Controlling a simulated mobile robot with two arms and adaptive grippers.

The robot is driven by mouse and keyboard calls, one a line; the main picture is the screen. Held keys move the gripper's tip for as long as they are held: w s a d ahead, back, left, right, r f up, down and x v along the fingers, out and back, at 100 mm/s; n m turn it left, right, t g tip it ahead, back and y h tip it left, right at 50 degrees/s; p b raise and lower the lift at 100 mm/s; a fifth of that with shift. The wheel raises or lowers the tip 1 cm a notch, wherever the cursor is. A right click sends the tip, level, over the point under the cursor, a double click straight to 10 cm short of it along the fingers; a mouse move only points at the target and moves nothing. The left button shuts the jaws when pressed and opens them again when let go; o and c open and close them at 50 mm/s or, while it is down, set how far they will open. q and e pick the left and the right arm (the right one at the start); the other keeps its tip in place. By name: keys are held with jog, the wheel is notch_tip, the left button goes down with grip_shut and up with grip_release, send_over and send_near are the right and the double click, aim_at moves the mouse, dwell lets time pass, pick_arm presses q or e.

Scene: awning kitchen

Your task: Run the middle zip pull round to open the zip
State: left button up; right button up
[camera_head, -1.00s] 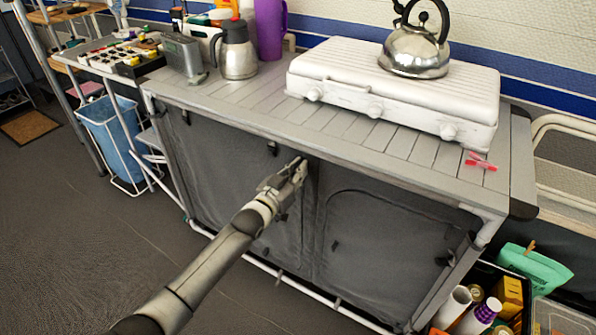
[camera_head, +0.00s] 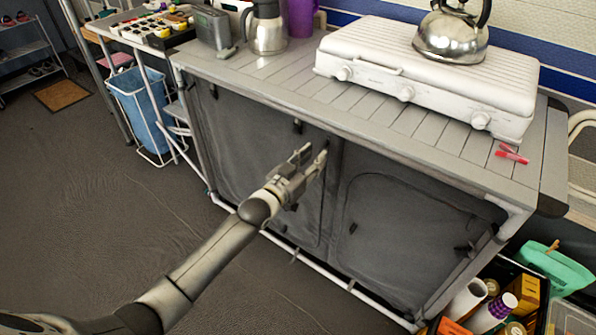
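A grey fabric cabinet (camera_head: 410,240) under a slatted worktop has a left and a right front panel with curved zip seams. Small dark tabs show on its front: one near the top of the left panel (camera_head: 297,126), one at the left panel's upper left (camera_head: 214,90), and one on the right panel's left side (camera_head: 352,228). I cannot tell which is the middle zip pull; it may be hidden by my gripper. My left gripper (camera_head: 314,153) is open, its fingertips apart with nothing seen between them, in front of the left panel near the central divide. My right gripper is out of view.
The worktop (camera_head: 285,88) carries a white stove (camera_head: 430,75) with a kettle (camera_head: 452,35), a steel jug (camera_head: 265,30) and a red clip (camera_head: 512,153). A blue bin (camera_head: 140,105) stands left; a crate of goods (camera_head: 490,300) stands at lower right. The floor before the cabinet is clear.

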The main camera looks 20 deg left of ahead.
pick_arm(q)
jog(key=v, duration=0.7)
dwell(0.4)
